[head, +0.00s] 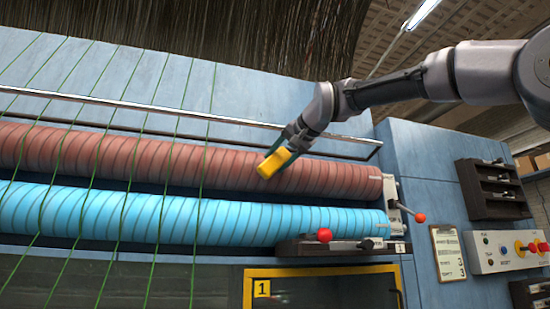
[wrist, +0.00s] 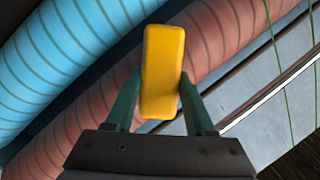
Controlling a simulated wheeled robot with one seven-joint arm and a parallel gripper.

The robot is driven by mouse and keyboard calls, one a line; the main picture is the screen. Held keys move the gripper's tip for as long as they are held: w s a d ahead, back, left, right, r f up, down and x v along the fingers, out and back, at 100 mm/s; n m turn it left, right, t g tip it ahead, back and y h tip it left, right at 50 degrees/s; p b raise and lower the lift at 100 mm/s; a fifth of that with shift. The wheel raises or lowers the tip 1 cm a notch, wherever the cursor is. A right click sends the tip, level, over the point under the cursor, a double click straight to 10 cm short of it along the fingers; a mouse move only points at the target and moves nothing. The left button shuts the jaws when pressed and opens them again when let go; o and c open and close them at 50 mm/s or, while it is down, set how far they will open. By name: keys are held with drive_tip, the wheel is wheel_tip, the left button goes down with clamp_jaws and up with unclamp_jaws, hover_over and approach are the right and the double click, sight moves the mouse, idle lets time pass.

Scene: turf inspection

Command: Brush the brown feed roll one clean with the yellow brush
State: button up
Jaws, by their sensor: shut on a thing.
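The brown feed roll (head: 130,158) runs across the machine in the head view, above a light blue roll (head: 120,216). Both are wound with spiral bands. The brown roll also shows in the wrist view (wrist: 92,125). My gripper (head: 287,147) is shut on the yellow brush (head: 272,163), which is at the front of the brown roll, right of its middle. In the wrist view the brush (wrist: 163,70) sits between my two fingers (wrist: 160,98). Its bristles are hidden, and I cannot tell whether it touches the roll.
Several green yarns (head: 205,130) run down over both rolls on the left. A metal bar (head: 130,105) spans above the brown roll. Red-knobbed levers (head: 420,218) (head: 324,235) stand at the right end and below the blue roll. A clipboard (head: 448,253) and control panel (head: 508,252) are at right.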

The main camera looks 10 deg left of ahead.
drive_tip(key=shift+s+d+r, duration=0.1)
drive_tip(key=shift+s+d, duration=0.25)
drive_tip(key=shift+s, duration=0.4)
drive_tip(key=shift+s+d+f, duration=0.1)
drive_tip(key=shift+s+d, duration=0.3)
drive_tip(key=shift+s, duration=0.3)
drive_tip(key=shift+s+d+r, duration=0.1)
drive_tip(key=shift+s+d, duration=0.25)
drive_tip(key=shift+s, duration=0.4)
drive_tip(key=shift+s+d, duration=0.1)
drive_tip(key=shift+s, duration=0.05)
drive_tip(key=shift+s+d, duration=0.35)
drive_tip(key=shift+s, duration=0.25)
drive_tip(key=shift+s+d, duration=0.35)
drive_tip(key=shift+s, duration=0.2)
drive_tip(key=s+d, duration=0.5)
drive_tip(key=s, duration=0.4)
drive_tip(key=s+d, duration=0.6)
drive_tip(key=s, duration=0.3)
drive_tip(key=shift+s+d, duration=0.25)
drive_tip(key=shift+s, duration=0.15)
